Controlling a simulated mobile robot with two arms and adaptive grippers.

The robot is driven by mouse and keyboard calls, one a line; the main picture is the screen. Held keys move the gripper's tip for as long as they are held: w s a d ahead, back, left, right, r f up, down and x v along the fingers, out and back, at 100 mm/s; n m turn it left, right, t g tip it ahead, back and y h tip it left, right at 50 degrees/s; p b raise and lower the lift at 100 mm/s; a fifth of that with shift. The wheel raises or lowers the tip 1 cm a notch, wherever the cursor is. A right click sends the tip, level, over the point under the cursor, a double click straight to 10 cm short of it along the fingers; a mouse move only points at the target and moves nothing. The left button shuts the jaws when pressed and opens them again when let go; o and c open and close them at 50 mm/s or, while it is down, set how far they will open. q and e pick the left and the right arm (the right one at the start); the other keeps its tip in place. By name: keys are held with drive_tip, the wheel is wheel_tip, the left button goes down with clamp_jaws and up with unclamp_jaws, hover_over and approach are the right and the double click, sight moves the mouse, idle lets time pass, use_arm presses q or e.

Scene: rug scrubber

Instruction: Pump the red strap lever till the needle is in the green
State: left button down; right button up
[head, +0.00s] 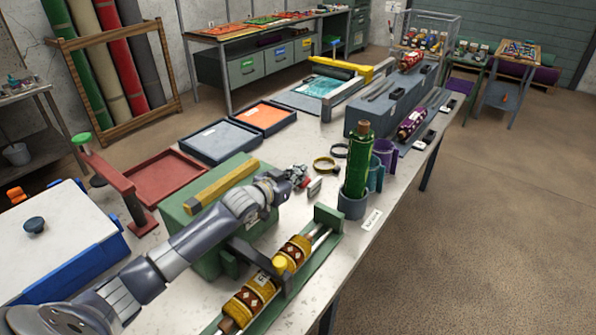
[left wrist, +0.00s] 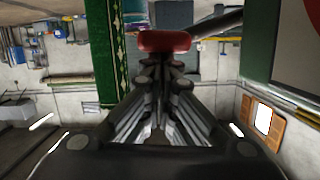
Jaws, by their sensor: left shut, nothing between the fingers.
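My left gripper (head: 300,178) is shut and empty, at the far side of the green box (head: 205,258) with a yellow bar on top. In the left wrist view its fingertips (left wrist: 160,72) lie just below a red grip (left wrist: 165,41) on a grey rod, which looks like the strap lever; whether they touch it I cannot tell. In the head view a small red and silver piece (head: 315,187) shows beside the fingers. At the right edge of the left wrist view is part of a pale dial face (left wrist: 302,40) with a red area; no needle or green zone can be seen.
A green roll (head: 358,160) stands upright in a holder beyond the gripper. Patterned yellow rolls (head: 249,298) lie in a green rack at the front. A blue cooler-like box (head: 65,240) and red frame (head: 165,178) stand left.

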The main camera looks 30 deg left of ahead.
use_arm(q)
wheel_tip(320, 180, down, 9)
drive_tip(key=d+m+y+b, duration=0.1)
drive_tip(key=d+m+b, duration=0.1)
drive_tip(key=b, duration=0.2)
drive_tip(key=shift+s+d+r+m, duration=0.15)
drive_tip(key=shift+s+r+m, duration=0.05)
drive_tip(key=shift+s+m, duration=0.1)
use_arm(e)
drive_tip(key=shift+d+f, duration=0.15)
drive_tip(key=shift+f, duration=1)
drive_tip(key=shift+d+f, duration=0.15)
drive_tip(key=shift+f, duration=1)
use_arm(q)
drive_tip(key=shift+f, duration=0.1)
use_arm(e)
drive_tip(key=shift+r, duration=0.1)
